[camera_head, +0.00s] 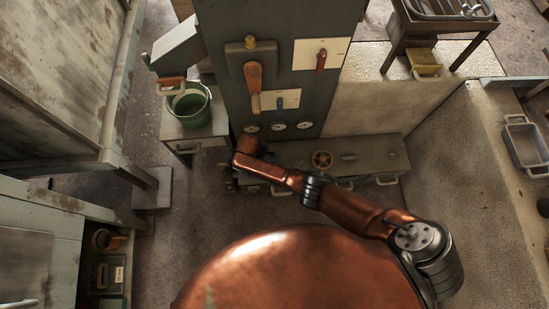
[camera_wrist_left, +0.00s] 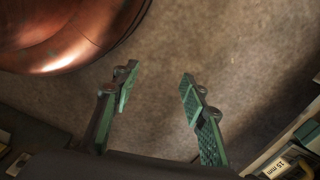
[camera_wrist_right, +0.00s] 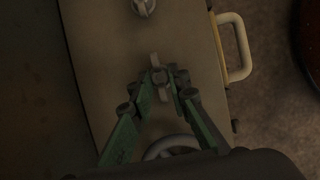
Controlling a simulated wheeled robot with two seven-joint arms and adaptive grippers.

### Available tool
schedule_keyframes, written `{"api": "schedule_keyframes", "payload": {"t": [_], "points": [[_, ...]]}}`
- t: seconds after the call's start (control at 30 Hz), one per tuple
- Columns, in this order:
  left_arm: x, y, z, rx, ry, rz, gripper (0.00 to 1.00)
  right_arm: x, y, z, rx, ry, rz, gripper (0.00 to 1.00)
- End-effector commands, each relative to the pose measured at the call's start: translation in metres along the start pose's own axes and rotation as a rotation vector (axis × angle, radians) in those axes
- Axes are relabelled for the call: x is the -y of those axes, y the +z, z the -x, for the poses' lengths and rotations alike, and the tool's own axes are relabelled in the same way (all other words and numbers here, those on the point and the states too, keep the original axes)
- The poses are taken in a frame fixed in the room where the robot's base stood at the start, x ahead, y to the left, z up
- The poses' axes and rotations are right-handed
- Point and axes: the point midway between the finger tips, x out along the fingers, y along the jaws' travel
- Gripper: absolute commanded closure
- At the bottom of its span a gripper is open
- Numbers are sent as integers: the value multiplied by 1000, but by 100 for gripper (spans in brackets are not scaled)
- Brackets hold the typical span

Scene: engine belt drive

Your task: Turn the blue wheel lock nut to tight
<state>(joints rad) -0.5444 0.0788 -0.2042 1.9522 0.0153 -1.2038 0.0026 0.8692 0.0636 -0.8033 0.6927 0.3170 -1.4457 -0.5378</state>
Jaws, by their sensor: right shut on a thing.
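My right gripper (camera_wrist_right: 160,77) is shut on a small grey winged nut (camera_wrist_right: 155,60) over a pale panel (camera_wrist_right: 120,75); its colour is dull in the shade, and which wheel it belongs to cannot be told. Part of a grey wheel rim (camera_wrist_right: 170,146) shows behind my fingers. No blue wheel is clearly visible; in the head view my right arm reaches to the left end of the low cabinet (camera_head: 380,146), and its gripper is hidden there. My left gripper (camera_wrist_left: 158,82) is open and empty above the bare floor in the left wrist view.
A silver knob (camera_wrist_right: 143,7) and a pale handle (camera_wrist_right: 236,48) lie near my right gripper. A red wheel (camera_head: 322,159) sits on the low cabinet. The dark control panel (camera_head: 270,25) stands behind. A green bucket (camera_head: 190,104) stands on a side cabinet at left.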

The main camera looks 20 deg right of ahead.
Motion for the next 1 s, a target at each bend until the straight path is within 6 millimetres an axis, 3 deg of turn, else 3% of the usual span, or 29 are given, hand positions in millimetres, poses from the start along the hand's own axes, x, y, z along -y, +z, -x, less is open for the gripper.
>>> {"api": "schedule_keyframes", "payload": {"t": [0.03,0.07,0.3,0.5,0.67,0.87,1.0], "points": [[0,0,0,0,0,0,60,3,4,-4,9,-9,-2,100],[0,0,0,-1,0,0,60,3,4,-4,9,-9,-1,83],[0,-7,0,-9,-1,-2,60,2,2,-2,5,-5,1,67],[1,-13,1,-18,-1,-4,60,1,1,-1,3,-2,1,67],[3,-7,0,-10,-4,-2,60,0,0,3,1,-1,2,67],[2,-7,0,-10,-3,-2,60,0,-1,29,-3,0,1,67],[1,-7,0,-9,-2,-2,60,0,0,60,-3,0,1,67]]}}
